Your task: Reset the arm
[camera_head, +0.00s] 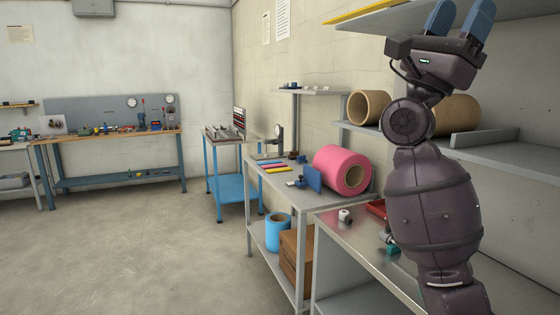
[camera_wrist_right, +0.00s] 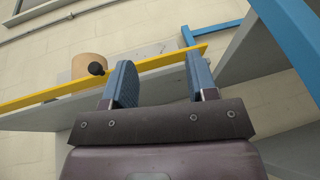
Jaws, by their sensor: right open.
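My right arm (camera_head: 432,205) stands raised at the right of the head view, in front of the shelves. My right gripper (camera_head: 459,18) points up at the top edge of the picture, close to the upper shelf. Its two blue fingers are apart and nothing is between them. In the right wrist view the open gripper (camera_wrist_right: 160,82) points up toward a shelf edge with a yellow strip (camera_wrist_right: 60,91). I cannot tell how far the fingertips are from that edge. My left gripper is in neither view.
An upper shelf (camera_head: 385,17) is beside the right gripper. Brown cardboard cores (camera_head: 368,107) lie on the middle shelf (camera_head: 520,158). Open floor (camera_head: 130,250) is at left.

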